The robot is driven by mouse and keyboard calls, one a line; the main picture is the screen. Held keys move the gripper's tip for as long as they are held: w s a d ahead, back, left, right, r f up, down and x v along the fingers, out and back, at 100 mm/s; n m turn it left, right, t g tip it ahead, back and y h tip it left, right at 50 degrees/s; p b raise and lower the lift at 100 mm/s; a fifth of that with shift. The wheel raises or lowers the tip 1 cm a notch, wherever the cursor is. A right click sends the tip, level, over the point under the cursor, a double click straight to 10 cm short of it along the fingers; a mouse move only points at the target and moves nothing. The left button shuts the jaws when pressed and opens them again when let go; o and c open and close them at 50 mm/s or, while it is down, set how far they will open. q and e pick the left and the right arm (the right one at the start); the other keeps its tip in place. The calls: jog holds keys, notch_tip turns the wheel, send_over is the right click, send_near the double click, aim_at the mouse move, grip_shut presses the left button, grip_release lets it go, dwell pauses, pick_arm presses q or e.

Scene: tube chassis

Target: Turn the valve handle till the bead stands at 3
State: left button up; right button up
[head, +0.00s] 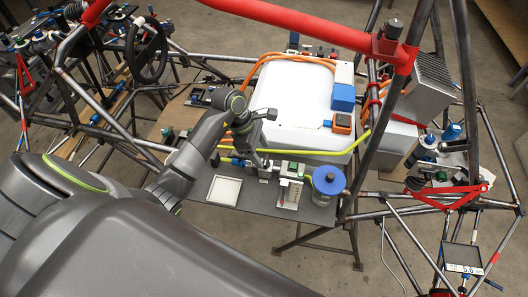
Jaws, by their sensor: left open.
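My left gripper (262,160) reaches in from the left over the grey board. It is open, with its fingers pointing down at a row of small fittings along the near side of the white box. A small blue part (238,162) and silver fittings (265,174) sit at or just beside the fingertips. I cannot tell which of these is the valve handle, or whether the fingers touch it. The bead and the number marks are too small to read or are hidden by the gripper. My right gripper is not in view.
A large white box (290,105) with orange cables stands behind the fittings. A blue round container (328,180) and a white tray (225,190) are on the grey board (265,215). Red and dark chassis tubes (290,20) cross above and to the right.

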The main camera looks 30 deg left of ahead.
aim_at(266, 160)
pick_arm(q)
jog(key=shift+x, duration=1.6)
jog(key=c, duration=1)
